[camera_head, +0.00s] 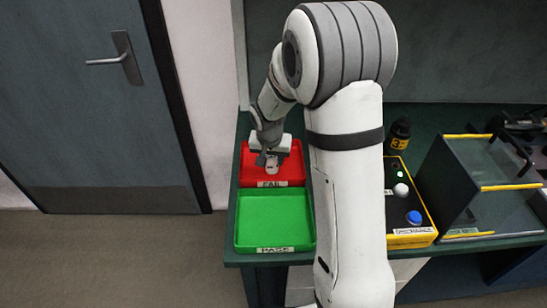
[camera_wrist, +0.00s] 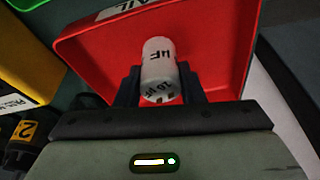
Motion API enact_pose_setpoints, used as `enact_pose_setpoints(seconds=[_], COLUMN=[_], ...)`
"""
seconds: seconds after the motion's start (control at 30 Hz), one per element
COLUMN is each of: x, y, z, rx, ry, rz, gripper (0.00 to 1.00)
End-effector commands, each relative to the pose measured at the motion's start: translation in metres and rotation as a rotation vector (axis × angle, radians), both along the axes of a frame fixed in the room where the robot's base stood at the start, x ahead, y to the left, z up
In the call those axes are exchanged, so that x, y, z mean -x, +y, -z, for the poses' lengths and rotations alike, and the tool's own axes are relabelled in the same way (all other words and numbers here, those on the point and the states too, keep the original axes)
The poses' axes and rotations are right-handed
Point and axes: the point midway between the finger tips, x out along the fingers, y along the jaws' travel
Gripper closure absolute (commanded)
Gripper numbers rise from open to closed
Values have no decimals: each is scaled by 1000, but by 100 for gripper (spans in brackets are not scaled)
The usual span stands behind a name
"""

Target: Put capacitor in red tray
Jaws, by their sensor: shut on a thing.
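The capacitor (camera_wrist: 158,70) is a white cylinder with black print, seen large in the wrist view between my fingers. It also shows small in the head view (camera_head: 271,166). My gripper (camera_wrist: 160,84) is shut on it. The red tray (camera_head: 247,172) has a "FAIL" label on its front edge and stands at the left end of the bench. In the head view my gripper (camera_head: 269,158) holds the capacitor over this tray. The red tray fills the background behind the capacitor in the wrist view (camera_wrist: 100,55). I cannot tell whether the capacitor touches the tray floor.
A green tray (camera_head: 274,222) labelled "PASS" stands just in front of the red one. A yellow-edged box with a blue button (camera_head: 413,217) and a clear-topped case (camera_head: 490,180) are to the right. A dark bottle (camera_head: 400,134) stands behind the box. My arm hides the bench middle.

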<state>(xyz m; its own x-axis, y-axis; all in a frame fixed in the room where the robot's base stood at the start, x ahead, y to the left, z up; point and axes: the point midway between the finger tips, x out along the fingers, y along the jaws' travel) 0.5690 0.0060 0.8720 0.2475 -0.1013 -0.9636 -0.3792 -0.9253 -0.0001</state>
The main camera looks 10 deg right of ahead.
Motion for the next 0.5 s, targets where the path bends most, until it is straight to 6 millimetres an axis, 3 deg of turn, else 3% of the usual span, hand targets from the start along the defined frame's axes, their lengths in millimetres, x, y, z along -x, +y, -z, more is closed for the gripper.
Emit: enact_pose_setpoints(seconds=[0.47, 0.5], x=[0, 0], y=[-1, -1], z=[11, 9], rx=[0, 0], ry=[0, 0], rz=[1, 1], gripper=[88, 62])
